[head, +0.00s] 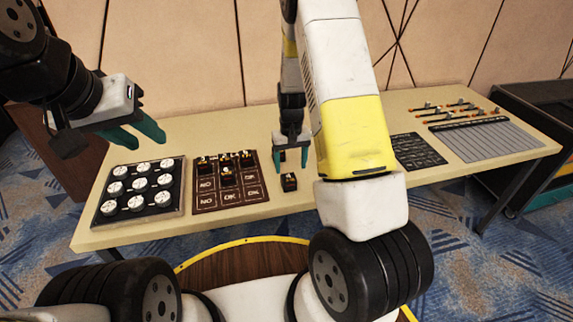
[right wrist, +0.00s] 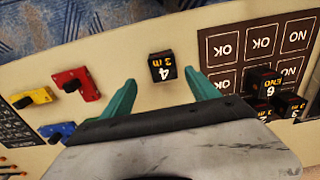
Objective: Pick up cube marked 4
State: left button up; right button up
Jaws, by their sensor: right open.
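The cube marked 4 (right wrist: 162,67) is small and black with a white 4 and yellow lettering. In the head view the black cube (head: 289,182) stands on the table (head: 245,217), right of the brown OK/NO board. My right gripper (head: 291,159) is open above and just behind the cube. In the right wrist view the cube is ahead of the teal fingers (right wrist: 165,95), between their lines, and they do not touch it. My left gripper (head: 148,137), with teal fingers, hangs over the left part of the table near the dial panel; its gap is unclear.
The brown OK/NO board (head: 207,201) holds several black cubes close to the cube marked 4. A panel of white dials (head: 137,190) is at the left. Red (right wrist: 78,82), yellow (right wrist: 33,97) and blue (right wrist: 57,131) pieces lie on the other side of my right gripper. A black keypad (head: 416,151) is further right.

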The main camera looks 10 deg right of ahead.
aim_at(289, 177)
jog(key=f, duration=0.7)
jog(key=shift+a+f, duration=0.2)
jog(key=shift+a, duration=0.1)
jog(key=c, duration=1.5)
